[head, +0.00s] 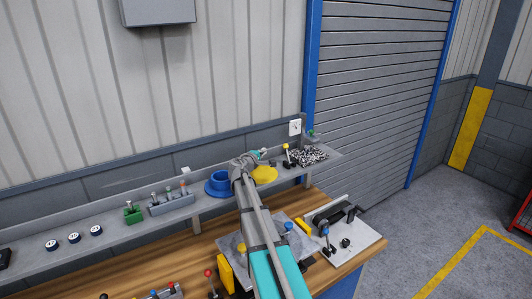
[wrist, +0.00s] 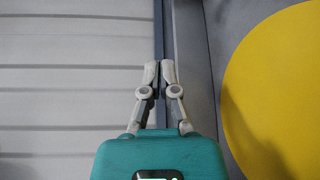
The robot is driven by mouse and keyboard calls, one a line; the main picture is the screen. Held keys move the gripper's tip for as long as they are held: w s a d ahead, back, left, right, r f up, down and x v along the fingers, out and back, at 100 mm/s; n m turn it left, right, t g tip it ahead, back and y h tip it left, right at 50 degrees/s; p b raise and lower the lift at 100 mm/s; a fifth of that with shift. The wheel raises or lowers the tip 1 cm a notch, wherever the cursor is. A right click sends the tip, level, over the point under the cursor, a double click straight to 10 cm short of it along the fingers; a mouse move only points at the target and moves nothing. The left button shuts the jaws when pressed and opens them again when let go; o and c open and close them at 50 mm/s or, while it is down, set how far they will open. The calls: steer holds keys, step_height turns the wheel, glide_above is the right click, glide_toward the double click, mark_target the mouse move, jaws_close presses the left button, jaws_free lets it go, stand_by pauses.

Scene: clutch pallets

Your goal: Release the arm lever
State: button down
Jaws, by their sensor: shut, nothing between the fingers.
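My gripper (wrist: 160,70) is shut and empty in the wrist view, its two fingertips together in front of the pale wall. In the head view my gripper (head: 263,152) is small, at the far end of my arm, above the back shelf. Several levers show in the head view: one with a yellow knob (head: 286,147) on the shelf right of my gripper, one with a red knob (head: 207,273) at the front of the bench, and one with a blue knob (head: 325,231) on the white plate. I cannot tell which is the arm lever. My gripper touches none of them visibly.
A yellow disc (head: 265,175) lies on the shelf below my gripper and fills the right of the wrist view (wrist: 285,90). A blue round part (head: 218,184) sits left of it. My arm crosses the grey plate (head: 232,246). The white plate (head: 362,243) carries a black handle.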

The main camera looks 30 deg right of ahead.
steer(key=x, duration=0.9)
steer(key=shift+d+b, duration=0.2)
steer(key=shift+b, duration=0.2)
steer(key=s, duration=0.2)
steer(key=shift+s+r+p, duration=0.3)
steer(key=shift+s+d+r, duration=0.1)
steer(key=shift+s+d, duration=0.1)
steer(key=shift+s, duration=0.45)
